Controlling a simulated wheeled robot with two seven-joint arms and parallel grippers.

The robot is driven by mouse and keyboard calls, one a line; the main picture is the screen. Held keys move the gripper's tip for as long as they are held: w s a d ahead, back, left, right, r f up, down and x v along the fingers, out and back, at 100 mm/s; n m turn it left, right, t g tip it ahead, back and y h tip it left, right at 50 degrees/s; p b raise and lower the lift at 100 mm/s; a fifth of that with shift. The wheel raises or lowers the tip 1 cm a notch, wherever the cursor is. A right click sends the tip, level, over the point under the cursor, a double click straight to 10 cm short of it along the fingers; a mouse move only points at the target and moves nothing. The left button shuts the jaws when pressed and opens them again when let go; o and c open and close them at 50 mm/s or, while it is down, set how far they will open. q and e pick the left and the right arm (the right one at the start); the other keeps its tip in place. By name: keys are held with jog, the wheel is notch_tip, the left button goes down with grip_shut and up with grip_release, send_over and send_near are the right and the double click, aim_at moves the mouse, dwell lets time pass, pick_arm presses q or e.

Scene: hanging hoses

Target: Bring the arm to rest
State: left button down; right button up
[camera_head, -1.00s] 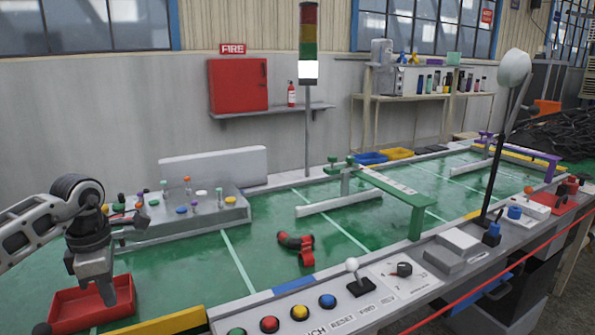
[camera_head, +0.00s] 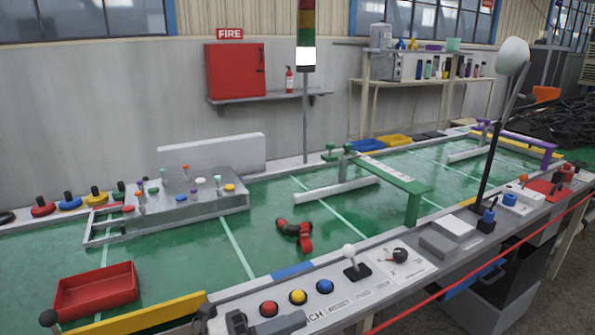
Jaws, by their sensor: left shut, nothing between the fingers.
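My left gripper (camera_head: 290,321) shows at the bottom edge of the head view, left of centre. Its grey fingers point right and are shut with nothing between them. It is low over the near console, in front of the red button (camera_head: 269,308) and the yellow button (camera_head: 298,297). Most of the left arm is cut off below the picture. My right gripper is not in view.
A red tray (camera_head: 95,289) lies on the green table (camera_head: 185,262) at the left. A white-knobbed joystick (camera_head: 351,262) and a green barrier (camera_head: 393,181) stand farther right. Much green surface is clear.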

pick_arm(q)
jog(key=s+a+f+n+t+y, duration=0.1)
jog(key=a+f+n+t+y, duration=0.4)
jog(key=n, duration=0.7)
jog(key=s+a+f+n+t+y, duration=0.1)
jog(key=a+f+n+t+y, duration=0.2)
jog(key=n+y, duration=0.6)
jog(key=s+a+f+n+g+y+p, duration=0.1)
jog(key=s+a+f+n+g, duration=0.3)
jog(key=s+f+n, duration=0.5)
jog(key=shift+s+a+n, duration=0.15)
jog(key=shift+s+n, duration=0.5)
jog(key=shift+n, duration=0.45)
